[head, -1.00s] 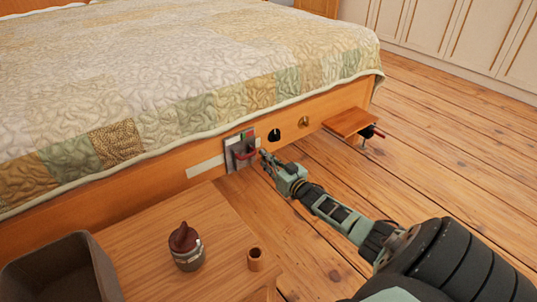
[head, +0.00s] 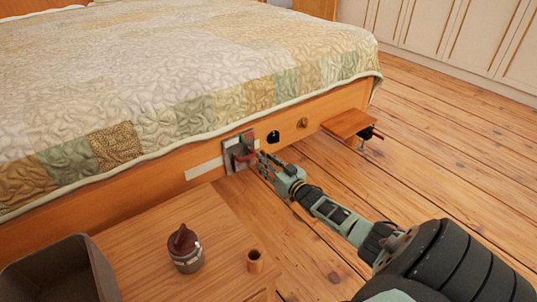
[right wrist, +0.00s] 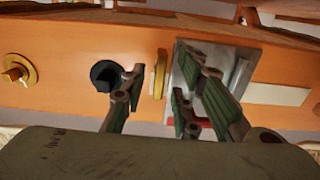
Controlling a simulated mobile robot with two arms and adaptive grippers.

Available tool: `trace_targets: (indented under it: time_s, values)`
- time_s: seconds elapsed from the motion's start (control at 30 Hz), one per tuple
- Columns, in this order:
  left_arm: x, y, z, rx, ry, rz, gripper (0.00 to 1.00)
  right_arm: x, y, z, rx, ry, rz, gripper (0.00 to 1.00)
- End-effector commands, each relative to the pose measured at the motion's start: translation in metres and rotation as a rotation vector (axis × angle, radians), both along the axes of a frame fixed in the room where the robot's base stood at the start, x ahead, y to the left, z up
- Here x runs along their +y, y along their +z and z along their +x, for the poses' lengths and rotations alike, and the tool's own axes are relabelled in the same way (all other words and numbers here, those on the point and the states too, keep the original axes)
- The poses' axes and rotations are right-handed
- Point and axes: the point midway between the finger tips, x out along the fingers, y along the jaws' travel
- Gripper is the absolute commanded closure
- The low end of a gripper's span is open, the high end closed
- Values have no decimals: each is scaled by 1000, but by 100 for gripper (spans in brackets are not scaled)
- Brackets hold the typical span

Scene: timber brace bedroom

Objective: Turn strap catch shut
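A small green and red patch shows near the plate's top. My right gripper (head: 262,164) is just to the right of the catch, its fingers pointing at the rail. In the right wrist view the fingers (right wrist: 160,100) are spread with nothing clearly held between them. There the plate (right wrist: 187,64) is partly behind the right-hand fingers, and only a bit of the red lever (right wrist: 208,121) shows. My left gripper is not in view.
A black knob (head: 273,137) and a brass knob (head: 303,123) sit on the rail to the right. A small wooden shelf (head: 349,122) with a clamp juts out beyond.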

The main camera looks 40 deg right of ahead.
Motion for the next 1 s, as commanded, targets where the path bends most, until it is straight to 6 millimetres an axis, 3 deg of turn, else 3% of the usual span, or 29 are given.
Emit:
trace_targets:
  time_s: [0.27, 0.7, 1.0]
  values:
    - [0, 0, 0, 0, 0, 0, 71, 2, -1, -19, 1, 1, -1, 72]
    - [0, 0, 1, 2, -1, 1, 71, 11, -2, -93, 3, 1, 0, 72]
    - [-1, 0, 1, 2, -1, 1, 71, 13, 0, -118, 1, 0, 0, 72]
